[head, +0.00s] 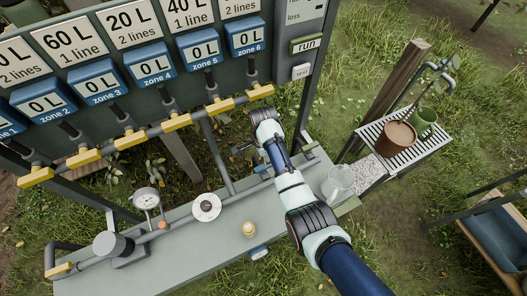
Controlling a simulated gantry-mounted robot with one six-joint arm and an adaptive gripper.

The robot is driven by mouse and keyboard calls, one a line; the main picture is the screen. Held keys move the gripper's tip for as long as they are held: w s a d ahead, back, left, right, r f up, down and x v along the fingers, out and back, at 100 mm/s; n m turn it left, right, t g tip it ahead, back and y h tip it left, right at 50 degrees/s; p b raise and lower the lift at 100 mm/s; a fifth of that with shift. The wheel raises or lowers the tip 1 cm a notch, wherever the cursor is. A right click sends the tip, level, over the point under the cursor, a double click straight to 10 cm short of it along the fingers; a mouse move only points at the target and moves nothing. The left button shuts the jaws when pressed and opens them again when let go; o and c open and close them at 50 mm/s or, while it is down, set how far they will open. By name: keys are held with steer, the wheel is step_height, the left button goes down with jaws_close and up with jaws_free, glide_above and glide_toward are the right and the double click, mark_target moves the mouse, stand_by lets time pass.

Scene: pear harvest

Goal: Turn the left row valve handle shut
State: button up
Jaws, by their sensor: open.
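A row of yellow valve handles (178,122) runs along a grey pipe below the zone signs. The leftmost one in view (36,177) sits at the left edge, and the rightmost one (260,92) is under zone 6. Each lies roughly along the pipe. Another yellow handle (60,268) is at the lower left on the bench piping. Which one is the left row valve I cannot tell. My gripper (240,150) is small and dark here, below the right end of the row, apart from the handles. It is open; its fingers are hard to make out.
The grey bench (180,262) carries a pressure gauge (146,198), a round white-rimmed fitting (207,207), a small yellow knob (249,229) and a clear jug (338,182).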

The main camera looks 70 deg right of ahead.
step_height(320, 180, up, 5)
steer(key=shift+r, duration=0.15)
steer(key=w+a+r+n+t+h, duration=0.1)
steer(key=w+a+r+n+t, duration=0.15)
steer(key=w+a+n, duration=0.4)
steer(key=w+a+r+n+t+h, duration=0.15)
steer(key=a+r+n, duration=0.25)
steer(key=a, duration=0.5)
steer(key=w+a+r+n+t, duration=0.3)
steer(key=w+a+n, duration=0.2)
steer(key=a, duration=0.3)
steer(key=s+a+r+n+t+y, duration=0.1)
steer(key=s+a+r+n+t, duration=0.1)
steer(key=a+r+n, duration=0.3)
steer(key=s+a+r+n+t+y, duration=0.1)
steer(key=s+a+r+n+t, duration=0.2)
steer(key=a, duration=0.9)
step_height(320, 180, up, 4)
steer(key=n, duration=0.3)
steer(key=shift+a+r+t, duration=0.2)
steer(key=shift+a+t, duration=0.1)
steer(key=shift+t, duration=0.1)
